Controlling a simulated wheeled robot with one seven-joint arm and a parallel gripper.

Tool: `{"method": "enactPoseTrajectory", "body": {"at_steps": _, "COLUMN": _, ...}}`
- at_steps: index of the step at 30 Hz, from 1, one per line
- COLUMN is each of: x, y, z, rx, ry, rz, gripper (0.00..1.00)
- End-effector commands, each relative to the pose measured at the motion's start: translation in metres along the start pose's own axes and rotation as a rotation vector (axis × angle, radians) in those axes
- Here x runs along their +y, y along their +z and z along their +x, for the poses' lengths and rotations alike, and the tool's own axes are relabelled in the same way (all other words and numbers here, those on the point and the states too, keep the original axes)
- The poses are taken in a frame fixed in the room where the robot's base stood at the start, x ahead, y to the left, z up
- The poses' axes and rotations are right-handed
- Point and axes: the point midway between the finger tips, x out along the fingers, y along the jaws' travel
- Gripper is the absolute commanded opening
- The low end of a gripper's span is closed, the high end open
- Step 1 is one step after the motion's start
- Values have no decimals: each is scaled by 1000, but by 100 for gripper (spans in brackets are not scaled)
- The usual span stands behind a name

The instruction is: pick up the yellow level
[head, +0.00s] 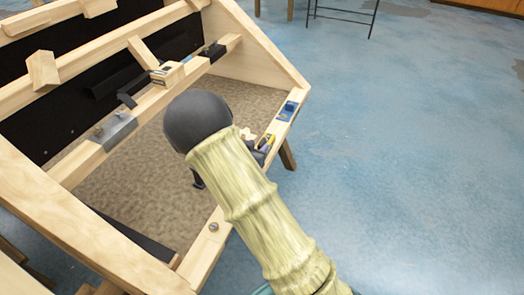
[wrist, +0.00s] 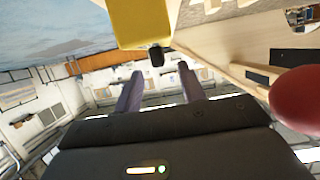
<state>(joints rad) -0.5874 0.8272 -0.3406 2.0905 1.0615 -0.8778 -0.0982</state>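In the wrist view, my gripper (wrist: 158,82) has its two fingers apart with nothing between them. A yellow block-like thing (wrist: 143,22) with a short black part below it is close by at the top edge, just beyond the fingertips and cut off by the frame. In the head view, a small yellow and black thing (head: 266,141) lies on the frame's right beam, partly hidden by my arm. I cannot tell for sure whether either is the yellow level. My arm hides most of my gripper in the head view.
The sloping wooden frame (head: 268,50) fills the left. A blue item (head: 288,109) lies on its right beam. A tape-measure-like item (head: 168,73) and a grey metal piece (head: 117,129) lie on the middle beam. A blurred red thing (wrist: 300,100) is close at right. The blue floor (head: 420,150) is open.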

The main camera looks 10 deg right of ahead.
Motion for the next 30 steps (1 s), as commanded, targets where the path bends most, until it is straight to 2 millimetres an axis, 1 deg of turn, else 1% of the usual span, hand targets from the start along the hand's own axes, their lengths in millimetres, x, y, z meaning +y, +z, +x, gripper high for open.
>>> {"method": "enactPoseTrajectory", "body": {"at_steps": 6, "x": 1, "y": 1, "z": 35, "rx": 1, "ry": 3, "rz": 1, "gripper": 40}}
{"method": "enactPoseTrajectory", "body": {"at_steps": 9, "x": 0, "y": 1, "z": 46, "rx": 1, "ry": 1, "rz": 0, "gripper": 40}}
{"method": "enactPoseTrajectory", "body": {"at_steps": 12, "x": 0, "y": 0, "z": 50, "rx": 1, "ry": 0, "rz": 0, "gripper": 40}}
{"method": "enactPoseTrajectory", "body": {"at_steps": 26, "x": 0, "y": 0, "z": 49, "rx": 0, "ry": 0, "rz": 0, "gripper": 40}}
{"method": "enactPoseTrajectory", "body": {"at_steps": 27, "x": 0, "y": 0, "z": 49, "rx": 0, "ry": 0, "rz": 0, "gripper": 38}}
{"method": "enactPoseTrajectory", "body": {"at_steps": 29, "x": 0, "y": 0, "z": 49, "rx": 0, "ry": 0, "rz": 0, "gripper": 26}}
{"method": "enactPoseTrajectory", "body": {"at_steps": 30, "x": 0, "y": 0, "z": 49, "rx": 0, "ry": 0, "rz": 0, "gripper": 18}}
